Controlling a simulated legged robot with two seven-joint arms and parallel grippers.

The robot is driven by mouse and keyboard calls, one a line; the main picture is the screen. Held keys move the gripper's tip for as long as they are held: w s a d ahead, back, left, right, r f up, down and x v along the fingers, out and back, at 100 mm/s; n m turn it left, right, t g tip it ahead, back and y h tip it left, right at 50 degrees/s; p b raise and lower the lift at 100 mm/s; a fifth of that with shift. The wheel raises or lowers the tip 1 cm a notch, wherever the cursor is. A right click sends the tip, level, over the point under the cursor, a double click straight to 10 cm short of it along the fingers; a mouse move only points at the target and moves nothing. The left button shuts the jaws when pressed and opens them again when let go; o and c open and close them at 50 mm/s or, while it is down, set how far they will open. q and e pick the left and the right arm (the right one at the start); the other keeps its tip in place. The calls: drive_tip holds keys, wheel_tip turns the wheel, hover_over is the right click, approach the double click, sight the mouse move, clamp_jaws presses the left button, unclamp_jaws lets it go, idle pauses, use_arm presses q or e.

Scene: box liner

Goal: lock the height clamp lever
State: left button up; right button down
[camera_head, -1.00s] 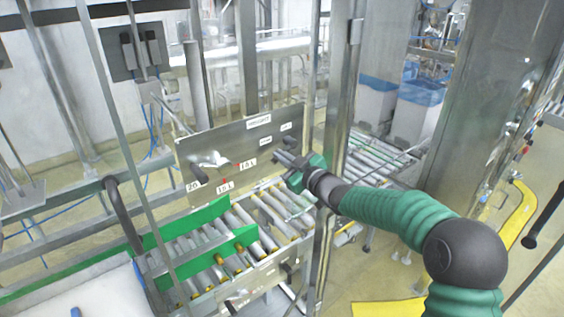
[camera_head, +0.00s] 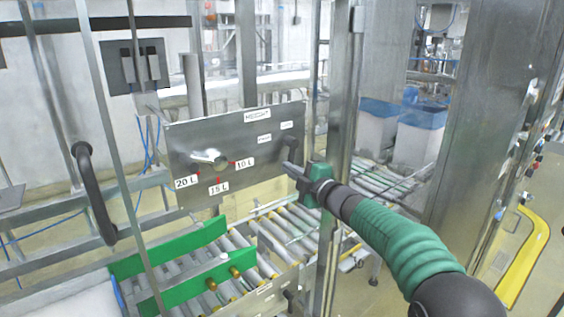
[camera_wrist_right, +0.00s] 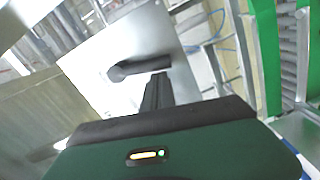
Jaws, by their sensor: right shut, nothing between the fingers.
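The height clamp lever (camera_head: 279,150) is a short black handle on the right part of the upright metal panel (camera_head: 225,185). Its printed labels sit above and to its left. In the right wrist view the lever (camera_wrist_right: 138,68) shows as a dark bent handle, just beyond my finger. My right gripper (camera_head: 290,170) is shut and empty, its fingertips just below and to the right of the lever. In the wrist view its dark finger (camera_wrist_right: 158,94) overlaps the lever's near side; I cannot tell whether they touch. My left gripper is not in view.
A silver pointer knob (camera_head: 210,157) with 20 L, 15 L and 10 L labels sits on the panel's left. A roller conveyor (camera_head: 300,225) with green guides (camera_head: 190,243) runs below. A metal post (camera_head: 336,150) stands close behind my right gripper, and a black handle (camera_head: 92,190) is at left.

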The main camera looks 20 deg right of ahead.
drive_tip(key=n+b, duration=0.1)
drive_tip(key=d+f+n+b, duration=0.1)
drive_tip(key=shift+w+d+n, duration=0.2)
drive_tip(key=shift+w+n, duration=0.1)
drive_tip(key=shift+n, duration=0.1)
drive_tip(key=shift+r, duration=0.15)
idle(0.4)
